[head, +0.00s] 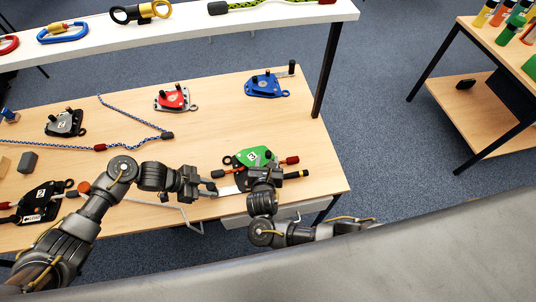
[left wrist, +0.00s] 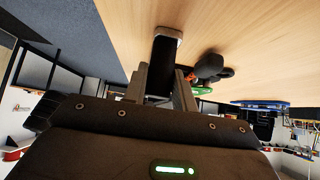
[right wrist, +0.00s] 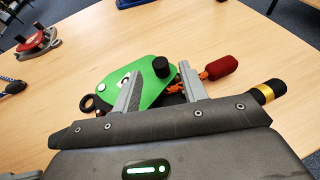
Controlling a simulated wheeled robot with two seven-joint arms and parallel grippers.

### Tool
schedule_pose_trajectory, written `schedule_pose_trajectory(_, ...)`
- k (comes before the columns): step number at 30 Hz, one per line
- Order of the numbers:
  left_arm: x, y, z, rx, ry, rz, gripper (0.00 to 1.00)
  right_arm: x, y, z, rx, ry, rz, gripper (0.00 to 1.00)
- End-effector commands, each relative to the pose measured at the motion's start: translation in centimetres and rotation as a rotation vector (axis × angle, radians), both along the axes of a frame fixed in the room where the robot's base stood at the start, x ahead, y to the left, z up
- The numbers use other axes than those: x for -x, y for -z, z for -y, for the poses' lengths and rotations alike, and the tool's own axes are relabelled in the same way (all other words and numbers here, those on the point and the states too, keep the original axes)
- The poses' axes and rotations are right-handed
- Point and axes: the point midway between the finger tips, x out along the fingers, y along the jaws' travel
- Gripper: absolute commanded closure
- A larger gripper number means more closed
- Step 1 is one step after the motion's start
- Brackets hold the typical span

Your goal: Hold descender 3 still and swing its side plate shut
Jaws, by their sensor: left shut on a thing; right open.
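Descender 3 (head: 253,157) is green with a number 3 and lies near the table's right front. In the right wrist view its green plate (right wrist: 150,92) bears a black knob, and orange rope with a red end (right wrist: 222,67) lies at its right. My right gripper (head: 262,172) is open over its near side; the fingers (right wrist: 160,85) stand apart with the plate's near part between them. How far the side plate is turned I cannot tell. My left gripper (head: 208,187) is left of the descender, shut on a dark bar (left wrist: 164,62) with a pale end.
A black-handled tool with a yellow band (head: 296,174) lies right of the descender. Red (head: 172,98), blue (head: 266,84) and dark (head: 65,123) descenders lie further back, with black descender 2 (head: 40,202) at left. A white shelf (head: 185,24) spans the back. Bare tabletop (head: 215,125) lies between.

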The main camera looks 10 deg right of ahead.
Motion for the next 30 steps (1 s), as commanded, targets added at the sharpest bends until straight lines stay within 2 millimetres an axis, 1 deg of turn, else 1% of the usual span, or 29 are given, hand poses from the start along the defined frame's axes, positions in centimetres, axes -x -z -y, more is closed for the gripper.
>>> schedule_pose_trajectory(1, 0.0, 0.0, 0.0, 0.0, 0.0, 0.0, 0.91, 0.7, -0.3, -0.3, -0.004, -0.002, 0.0, 0.57)
schedule_pose_trajectory(3, 0.0, 0.0, 0.0, 0.0, 0.001, -0.001, 0.91, 1.3, -0.6, -0.5, -0.003, -0.002, 0.001, 0.57)
schedule_pose_trajectory(6, 0.0, 0.0, 0.0, 0.0, 0.001, -0.001, 0.91, 1.9, -0.8, -0.6, -0.001, -0.001, 0.001, 0.57)
schedule_pose_trajectory(14, 0.0, 0.0, 0.0, 0.0, 0.001, -0.001, 0.91, 2.1, -1.0, -0.6, 0.0, 0.0, 0.001, 0.57)
schedule_pose_trajectory(15, 0.0, 0.0, 0.0, 0.0, 0.001, -0.001, 0.91, 2.1, -1.0, -0.6, 0.0, 0.0, 0.001, 0.58)
schedule_pose_trajectory(18, 0.0, 0.0, 0.0, 0.0, 0.001, -0.001, 0.91, 1.6, -1.3, -0.6, 0.0, 0.0, 0.009, 0.72)
schedule_pose_trajectory(20, 0.0, 0.0, 0.0, 0.0, 0.0, 0.0, 0.91, 0.6, -2.0, -0.3, 0.001, 0.007, 0.028, 0.79)
schedule_pose_trajectory(22, 0.0, 0.0, 0.0, 0.0, 0.001, -0.001, 0.91, -1.5, -3.6, 0.9, -0.01, 0.039, 0.059, 0.89)
schedule_pose_trajectory(23, 0.0, 0.0, 0.0, 0.001, 0.001, -0.001, 0.91, -2.8, -4.6, 1.3, -0.021, 0.047, 0.074, 0.92)
schedule_pose_trajectory(24, 0.0, 0.0, 0.0, 0.001, 0.001, 0.0, 0.91, -5.0, -5.8, 1.7, -0.051, 0.054, 0.074, 0.98)
schedule_pose_trajectory(25, 0.0, 0.0, 0.0, 0.001, 0.001, 0.0, 0.91, -6.5, -6.5, 1.9, -0.123, 0.07, 0.068, 1.0)
schedule_pose_trajectory(27, 0.0, 0.0, 0.0, 0.001, 0.001, 0.001, 0.91, -8.2, -7.0, 1.8, -0.294, 0.119, 0.052, 1.0)
schedule_pose_trajectory(30, 0.0, 0.0, 0.0, 0.0, 0.0, 0.0, 0.91, -10.1, -7.8, 1.6, -0.542, 0.209, 0.033, 1.0)
